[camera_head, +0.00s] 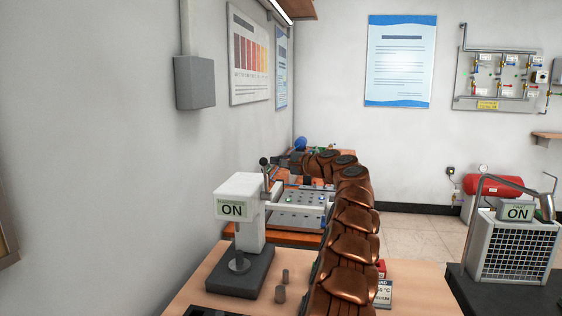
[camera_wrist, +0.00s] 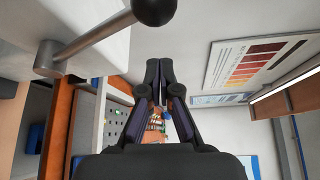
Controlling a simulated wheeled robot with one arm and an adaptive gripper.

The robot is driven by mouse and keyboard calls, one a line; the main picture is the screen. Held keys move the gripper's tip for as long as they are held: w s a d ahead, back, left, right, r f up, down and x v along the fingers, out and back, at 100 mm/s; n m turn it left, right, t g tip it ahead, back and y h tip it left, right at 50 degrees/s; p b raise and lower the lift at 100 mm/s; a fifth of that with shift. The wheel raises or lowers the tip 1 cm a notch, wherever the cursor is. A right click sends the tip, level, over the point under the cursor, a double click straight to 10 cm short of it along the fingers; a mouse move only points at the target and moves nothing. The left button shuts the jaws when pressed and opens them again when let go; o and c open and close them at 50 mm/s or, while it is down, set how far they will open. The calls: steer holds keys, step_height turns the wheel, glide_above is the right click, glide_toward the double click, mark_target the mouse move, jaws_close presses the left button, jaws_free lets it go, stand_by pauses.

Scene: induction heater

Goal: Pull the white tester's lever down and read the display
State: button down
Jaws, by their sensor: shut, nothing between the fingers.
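The white tester (camera_head: 240,196) stands on a dark base on the wooden table, left of my arm. Its display (camera_head: 233,210) reads "ON". Its lever (camera_head: 268,180) has a metal rod and a black ball knob (camera_head: 263,161), which sits high, above the tester's top edge. In the wrist view the lever rod (camera_wrist: 90,43) juts from the white body, and the knob (camera_wrist: 153,10) is at the top edge. My gripper (camera_wrist: 158,70) is shut and empty. Its fingertips are below the knob in that picture, apart from it. In the head view the gripper is small and partly hidden.
A grey caged device (camera_head: 515,248) with an "ON" display stands at right. The wall (camera_head: 110,150) is close on the left.

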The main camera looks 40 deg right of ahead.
steer(key=a, duration=0.1)
steer(key=s+a, duration=0.1)
steer(key=a, duration=0.1)
steer(key=shift+s+a+r, duration=0.15)
steer(key=shift+s+r, duration=0.2)
steer(key=shift+s, duration=0.05)
stand_by(0.5)
